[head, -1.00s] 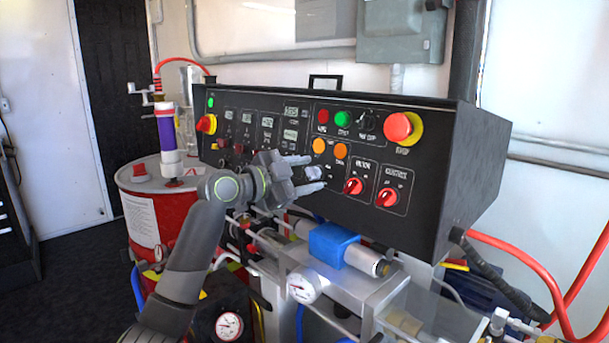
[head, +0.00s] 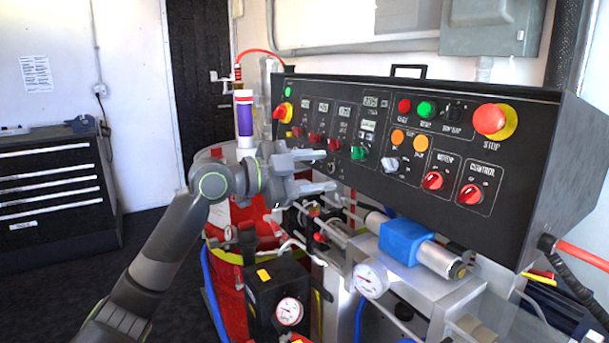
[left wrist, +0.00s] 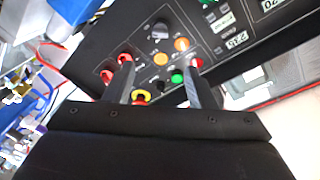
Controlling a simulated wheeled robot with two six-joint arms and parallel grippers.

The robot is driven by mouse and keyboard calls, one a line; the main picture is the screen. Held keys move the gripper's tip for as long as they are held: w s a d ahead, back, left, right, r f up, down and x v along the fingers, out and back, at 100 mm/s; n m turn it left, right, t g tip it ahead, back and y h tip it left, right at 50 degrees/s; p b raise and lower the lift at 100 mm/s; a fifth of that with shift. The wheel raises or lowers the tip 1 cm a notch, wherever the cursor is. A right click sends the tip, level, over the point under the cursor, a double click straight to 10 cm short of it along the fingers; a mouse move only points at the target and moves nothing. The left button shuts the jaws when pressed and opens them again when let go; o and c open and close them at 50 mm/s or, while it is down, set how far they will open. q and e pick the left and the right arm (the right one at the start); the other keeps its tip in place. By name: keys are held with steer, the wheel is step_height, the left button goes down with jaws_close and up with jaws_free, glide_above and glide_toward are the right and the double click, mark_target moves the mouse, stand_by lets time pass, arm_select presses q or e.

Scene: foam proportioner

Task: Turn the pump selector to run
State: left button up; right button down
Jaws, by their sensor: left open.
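The black control panel (head: 440,150) carries several selector knobs, and its small labels are too blurred to show which is the pump selector. A pale grey knob (head: 390,164) sits below two orange lamps; it also shows in the left wrist view (left wrist: 160,28). A green knob (head: 358,152) is to its left. Two red knobs (head: 433,181) (head: 469,194) are at the lower right. My left gripper (head: 330,170) is open and empty in front of the panel, left of the grey knob. In the left wrist view its fingers (left wrist: 158,72) point at the panel. My right gripper is out of view.
A red emergency stop (head: 489,119) sticks out at the panel's upper right. A blue block (head: 404,241) and gauges are below the panel. A red drum (head: 225,215) stands behind my left arm. A drawer cabinet (head: 55,195) is at the left, with open floor before it.

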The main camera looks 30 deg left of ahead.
arm_select(q)
steer(key=shift+v, duration=1.15)
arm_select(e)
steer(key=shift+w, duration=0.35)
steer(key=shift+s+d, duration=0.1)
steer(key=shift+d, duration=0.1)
